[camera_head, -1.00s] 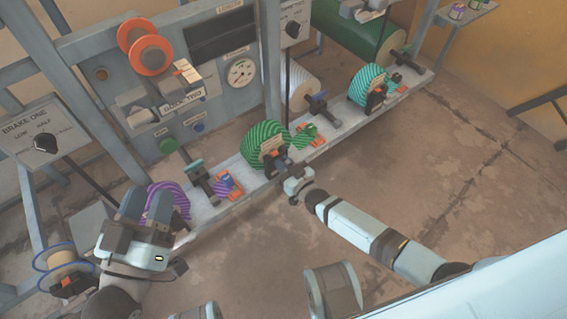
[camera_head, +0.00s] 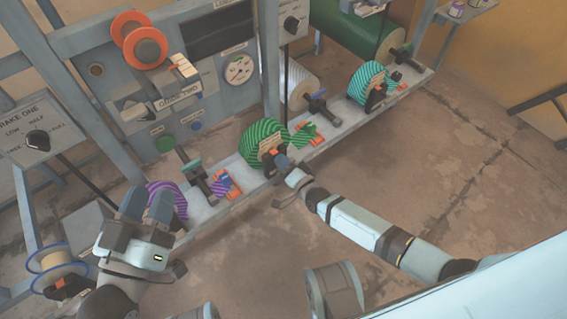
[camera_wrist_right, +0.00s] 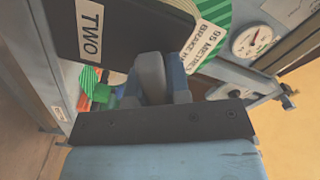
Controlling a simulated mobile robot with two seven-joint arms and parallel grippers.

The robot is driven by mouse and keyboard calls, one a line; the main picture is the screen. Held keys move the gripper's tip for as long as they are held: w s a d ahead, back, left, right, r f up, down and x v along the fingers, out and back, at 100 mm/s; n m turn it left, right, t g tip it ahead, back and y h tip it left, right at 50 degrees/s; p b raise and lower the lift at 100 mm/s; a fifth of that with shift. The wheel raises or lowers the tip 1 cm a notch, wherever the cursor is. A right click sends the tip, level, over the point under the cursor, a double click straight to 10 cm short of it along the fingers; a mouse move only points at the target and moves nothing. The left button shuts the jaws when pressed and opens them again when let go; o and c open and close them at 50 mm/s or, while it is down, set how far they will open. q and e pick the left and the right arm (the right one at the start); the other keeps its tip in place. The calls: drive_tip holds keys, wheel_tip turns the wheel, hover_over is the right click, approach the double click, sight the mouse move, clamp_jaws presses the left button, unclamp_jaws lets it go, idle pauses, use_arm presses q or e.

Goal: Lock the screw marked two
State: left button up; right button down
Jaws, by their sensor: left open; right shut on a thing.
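A dark block labelled TWO (camera_wrist_right: 90,28) fills the upper left of the right wrist view. In the head view it stands at the front of the green striped roll (camera_head: 262,138). My right gripper (camera_head: 280,165) is at the front of this block, with its fingers (camera_wrist_right: 165,78) shut close together just below it. The screw marked two is hidden between the fingers, so its turn cannot be seen. My left gripper (camera_head: 148,203) is open in front of the purple striped roll (camera_head: 168,198), with nothing visible between its fingers.
The grey rail (camera_head: 330,128) carries the rolls, dark clamps and orange plates. A teal striped roll (camera_head: 365,82) stands further right. The panel has a round gauge (camera_head: 238,69) and the brake one dial (camera_head: 38,140). The floor in front of the rail is clear at right.

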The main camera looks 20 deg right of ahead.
drive_tip(key=m+b, duration=0.1)
drive_tip(key=m, duration=0.2)
drive_tip(key=shift+m+b, duration=0.6)
drive_tip(key=shift+m, duration=0.7)
use_arm(q)
drive_tip(key=f, duration=0.2)
drive_tip(key=f+g, duration=0.1)
drive_tip(key=f, duration=0.1)
drive_tip(key=shift+w+d+m+g, duration=0.15)
drive_tip(key=shift+w+m+g, duration=0.05)
drive_tip(key=shift+m+g, duration=0.1)
use_arm(e)
drive_tip(key=shift+m, duration=0.4)
use_arm(q)
drive_tip(key=shift+s, duration=0.1)
use_arm(e)
drive_tip(key=c, duration=1.1)
unclamp_jaws()
drive_tip(key=shift+a, duration=0.1)
drive_tip(key=shift+f, duration=0.1)
